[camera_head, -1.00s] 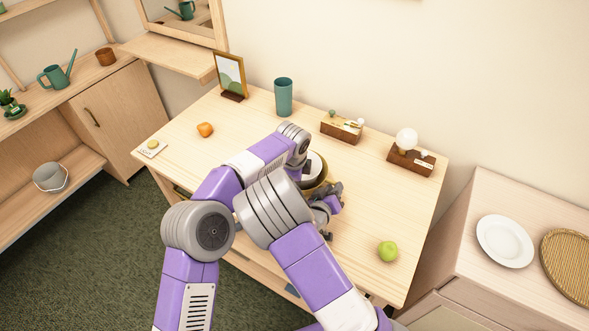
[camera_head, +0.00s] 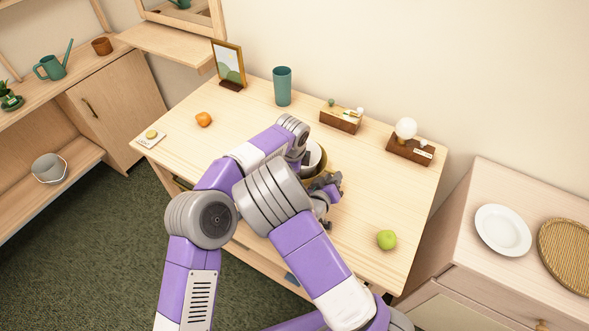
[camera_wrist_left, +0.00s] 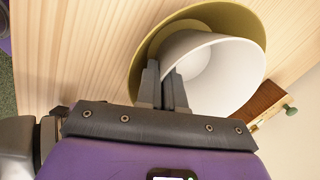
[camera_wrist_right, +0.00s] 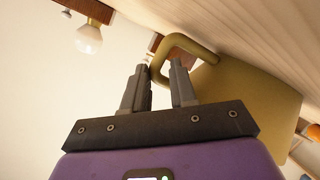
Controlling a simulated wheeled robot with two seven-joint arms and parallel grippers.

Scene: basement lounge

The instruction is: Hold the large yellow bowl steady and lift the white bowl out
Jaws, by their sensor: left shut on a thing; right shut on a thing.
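The large yellow bowl (camera_head: 318,184) stands on the table, mostly hidden behind my arms in the head view. Its wall and loop handle fill the right of the right wrist view (camera_wrist_right: 250,92). The white bowl (camera_wrist_left: 222,75) is within the yellow bowl's outline in the left wrist view, off-centre; I cannot tell whether they touch. It also shows in the head view (camera_head: 314,157). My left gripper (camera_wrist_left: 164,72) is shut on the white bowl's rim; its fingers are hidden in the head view. My right gripper (camera_wrist_right: 158,68) is shut on the yellow bowl's handle (camera_wrist_right: 190,42).
A green apple (camera_head: 386,240) lies to the right on the table (camera_head: 375,185). A teal cup (camera_head: 282,86), a picture frame (camera_head: 229,64) and two wooden stands (camera_head: 340,119) (camera_head: 409,150) line the back. An orange fruit (camera_head: 204,119) lies at left.

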